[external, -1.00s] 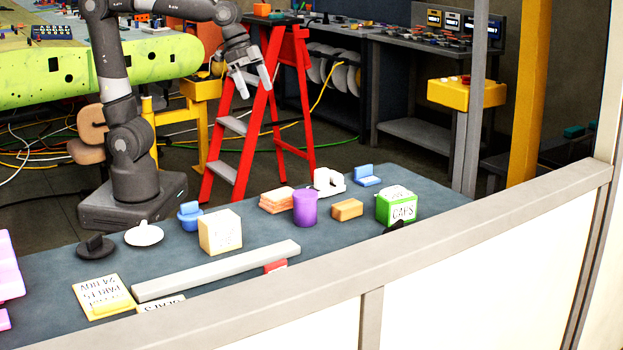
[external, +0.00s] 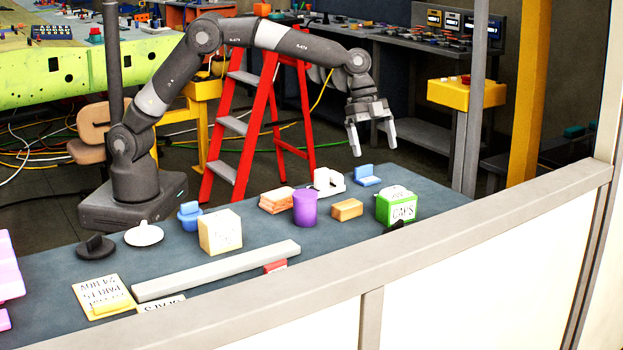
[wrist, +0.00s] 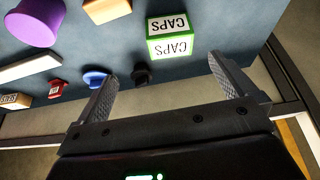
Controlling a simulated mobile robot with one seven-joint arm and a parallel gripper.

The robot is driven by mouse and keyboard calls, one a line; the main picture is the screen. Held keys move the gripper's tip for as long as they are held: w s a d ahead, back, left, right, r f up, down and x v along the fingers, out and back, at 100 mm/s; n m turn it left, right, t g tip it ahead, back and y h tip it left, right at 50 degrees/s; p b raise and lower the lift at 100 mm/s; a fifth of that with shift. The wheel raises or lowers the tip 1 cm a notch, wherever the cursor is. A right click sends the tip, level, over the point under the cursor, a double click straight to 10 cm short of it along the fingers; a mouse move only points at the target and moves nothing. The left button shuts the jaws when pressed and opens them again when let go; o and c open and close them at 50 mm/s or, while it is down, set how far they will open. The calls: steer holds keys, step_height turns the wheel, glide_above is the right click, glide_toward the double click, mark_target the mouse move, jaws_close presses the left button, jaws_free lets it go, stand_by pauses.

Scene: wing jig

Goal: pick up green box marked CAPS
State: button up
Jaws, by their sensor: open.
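The green box marked CAPS (external: 397,208) stands at the right end of the dark blue table, with white labels on its top and side. In the wrist view the green box (wrist: 170,46) lies beyond the gap between my fingertips, toward the top of the picture, apart from them. My gripper (external: 373,150) is open and empty, pointing down above and behind the box, to its left in the external view.
A tan block (external: 347,209), purple cup (external: 305,208), white part (external: 328,182) and blue part (external: 367,175) stand near the box. A small black object (external: 395,227) is close in front of it. A pale rail (external: 450,226) runs along the table's front edge.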

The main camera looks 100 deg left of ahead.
steer(key=m, duration=0.2)
glide_above(395, 193)
steer(key=s+a, duration=0.1)
steer(key=a, duration=0.1)
step_height(395, 193, down, 6)
steer(key=x, duration=0.5)
steer(key=shift+s+d, duration=0.1)
steer(key=shift+s, duration=0.3)
steer(key=x, duration=0.6)
steer(key=shift+d+r, duration=0.15)
steer(key=shift+d, duration=0.1)
steer(key=c, duration=1)
steer(key=shift+r, duration=0.15)
